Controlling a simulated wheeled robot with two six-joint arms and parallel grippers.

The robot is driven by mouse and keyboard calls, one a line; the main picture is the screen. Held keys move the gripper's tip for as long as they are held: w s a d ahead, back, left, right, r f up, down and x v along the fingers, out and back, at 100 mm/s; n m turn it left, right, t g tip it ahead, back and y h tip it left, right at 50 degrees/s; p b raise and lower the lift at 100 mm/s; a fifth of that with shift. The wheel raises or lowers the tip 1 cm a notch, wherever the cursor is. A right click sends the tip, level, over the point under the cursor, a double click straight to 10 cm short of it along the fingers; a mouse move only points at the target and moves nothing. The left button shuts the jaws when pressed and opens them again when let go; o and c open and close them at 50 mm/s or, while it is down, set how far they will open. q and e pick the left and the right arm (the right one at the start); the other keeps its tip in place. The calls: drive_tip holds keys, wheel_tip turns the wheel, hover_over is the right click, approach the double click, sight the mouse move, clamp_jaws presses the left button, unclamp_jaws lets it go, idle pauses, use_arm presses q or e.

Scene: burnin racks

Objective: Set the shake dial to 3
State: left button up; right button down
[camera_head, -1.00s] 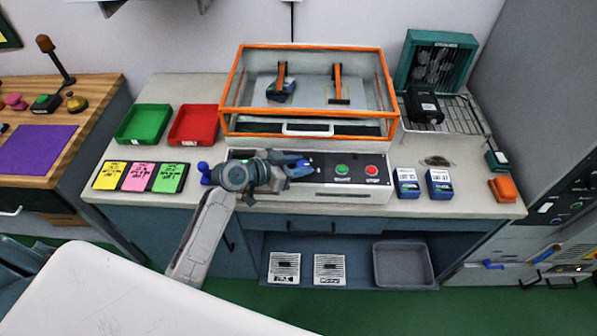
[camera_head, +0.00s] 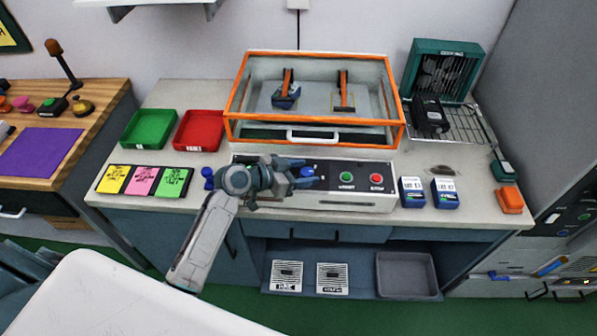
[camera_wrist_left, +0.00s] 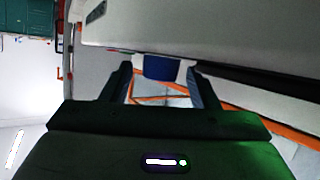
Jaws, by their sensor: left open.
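The control box (camera_head: 365,199) has a black top panel with a green button (camera_head: 346,177) and a red button (camera_head: 376,179). My left gripper (camera_head: 300,174) is over the left part of this panel. A blue knob-like part (camera_head: 307,171) shows at its fingertips; I take it to be the shake dial. In the left wrist view, the open fingers stand on either side of a blue part (camera_wrist_left: 160,68), with gaps visible. Contact cannot be told. The dial's numbers and pointer are hidden or too small to read. My right gripper is not in view.
Behind the panel stands an orange-framed clear enclosure (camera_head: 313,145) with a white handle. Green (camera_head: 150,127) and red (camera_head: 200,130) trays and coloured cards (camera_head: 143,181) lie to the left. Two blue-white boxes (camera_head: 412,192) (camera_head: 445,193) stand close to the panel's right.

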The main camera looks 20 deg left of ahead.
use_arm(q)
drive_tip(key=shift+s+a+r+b, duration=0.1)
drive_tip(key=shift+s+a+b, duration=0.2)
drive_tip(key=shift+s+a, duration=0.15)
drive_tip(key=b+v, duration=0.2)
drive_tip(key=v, duration=0.5)
drive_tip(key=shift+s+a+r, duration=0.1)
drive_tip(key=shift+s+a, duration=0.05)
drive_tip(key=shift+v, duration=1.05)
drive_tip(key=shift+r, duration=0.1)
